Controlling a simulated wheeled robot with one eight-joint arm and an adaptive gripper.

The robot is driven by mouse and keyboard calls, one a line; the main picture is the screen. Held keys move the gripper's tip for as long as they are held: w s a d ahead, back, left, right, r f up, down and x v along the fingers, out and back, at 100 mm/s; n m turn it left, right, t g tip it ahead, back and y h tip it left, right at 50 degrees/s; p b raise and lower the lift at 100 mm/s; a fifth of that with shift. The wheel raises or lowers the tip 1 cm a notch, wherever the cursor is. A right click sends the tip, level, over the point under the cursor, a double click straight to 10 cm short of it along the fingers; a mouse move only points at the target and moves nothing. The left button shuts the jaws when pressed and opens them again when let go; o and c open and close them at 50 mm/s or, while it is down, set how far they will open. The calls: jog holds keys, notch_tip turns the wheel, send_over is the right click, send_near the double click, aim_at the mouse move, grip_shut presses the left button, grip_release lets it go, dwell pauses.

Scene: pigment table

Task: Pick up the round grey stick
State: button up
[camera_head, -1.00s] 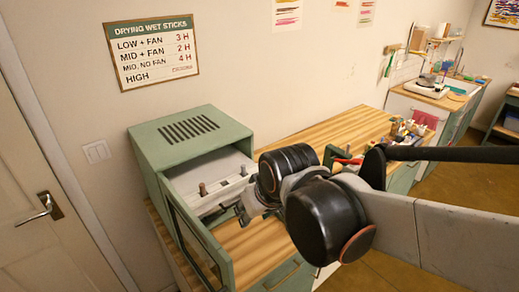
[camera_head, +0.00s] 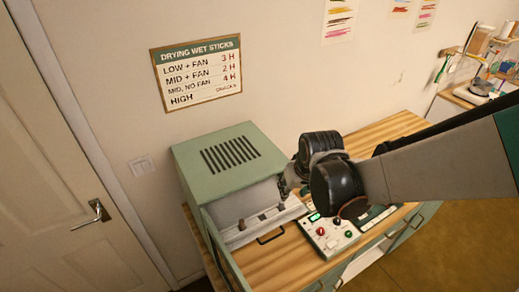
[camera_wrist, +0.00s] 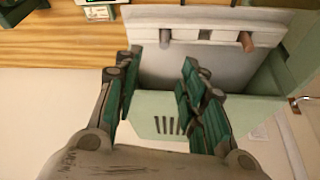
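A grey stick (camera_wrist: 165,38) stands out from a pale rack (camera_wrist: 190,20) in the wrist view; its shape looks round, but it is small. In the head view the rack (camera_head: 235,238) sits at the mouth of the green drying cabinet (camera_head: 225,165), and my gripper's fingers are mostly hidden behind my wrist.
The cabinet's open door (camera_head: 222,255) stands out at the left. A control panel (camera_head: 332,236) with knobs and a green display is on the wooden counter (camera_head: 285,262), right of the rack. A drying-times sign (camera_head: 198,73) hangs on the wall.

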jog(key=b, duration=0.5)
send_over(282, 203)
jog(key=s+d, duration=0.1)
jog(key=s, duration=0.1)
notch_tip(282, 203, down, 7)
jog(key=shift+b+x, duration=1.15)
jog(key=shift+x, duration=1.75)
jog(key=shift+a+r, duration=0.1)
jog(key=shift+r, duration=0.05)
grip_shut()
